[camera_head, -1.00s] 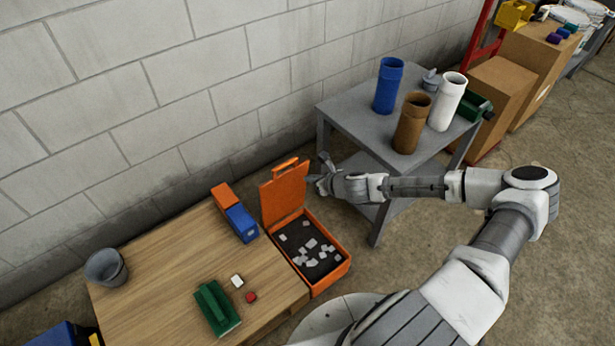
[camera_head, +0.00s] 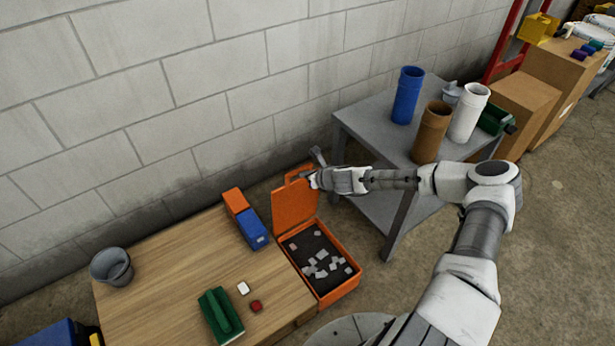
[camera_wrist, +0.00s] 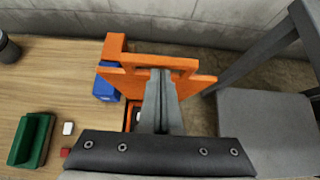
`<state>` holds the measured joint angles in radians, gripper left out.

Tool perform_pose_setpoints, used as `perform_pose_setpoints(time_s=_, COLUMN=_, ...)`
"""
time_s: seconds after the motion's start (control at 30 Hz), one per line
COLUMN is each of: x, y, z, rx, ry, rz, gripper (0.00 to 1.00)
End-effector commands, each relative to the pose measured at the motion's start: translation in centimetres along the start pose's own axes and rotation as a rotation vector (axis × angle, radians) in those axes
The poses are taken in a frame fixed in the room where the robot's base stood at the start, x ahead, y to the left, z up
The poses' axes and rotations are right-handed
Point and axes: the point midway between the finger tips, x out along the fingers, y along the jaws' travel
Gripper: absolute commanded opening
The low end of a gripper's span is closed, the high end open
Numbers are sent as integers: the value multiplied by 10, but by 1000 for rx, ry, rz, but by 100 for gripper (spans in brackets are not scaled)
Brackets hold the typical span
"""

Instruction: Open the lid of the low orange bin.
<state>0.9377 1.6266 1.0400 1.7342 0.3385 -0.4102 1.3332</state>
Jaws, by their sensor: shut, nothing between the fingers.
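The low orange bin (camera_head: 345,288) sits at the right end of the wooden table, with several pale pieces on its dark inside. Its orange lid (camera_head: 292,207) stands raised at the back, with a handle on its upper edge. My gripper (camera_head: 314,172) is shut and empty, at the upper right of the lid in the head view. In the wrist view my gripper (camera_wrist: 160,85) overlaps the middle of the lid (camera_wrist: 195,85) and hides part of it. I cannot tell whether the fingers touch the lid.
An orange-and-blue block (camera_head: 250,228), a grey cup (camera_head: 111,266), a green block-like object (camera_head: 220,315) and white and red pieces lie on the wooden table (camera_head: 170,285). A grey side table (camera_head: 375,130) with blue, brown and white cylinders stands close to my arm.

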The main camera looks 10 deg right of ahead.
Motion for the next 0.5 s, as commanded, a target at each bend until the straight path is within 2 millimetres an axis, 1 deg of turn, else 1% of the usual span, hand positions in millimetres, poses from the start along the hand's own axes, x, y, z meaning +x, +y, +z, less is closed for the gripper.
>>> perform_pose_setpoints(time_s=0.23, x=3, y=1, z=4, rx=-2, ry=18, rz=3, gripper=0)
perform_pose_setpoints(time_s=0.5, x=22, y=2, z=22, rx=-6, ry=94, rz=6, gripper=0)
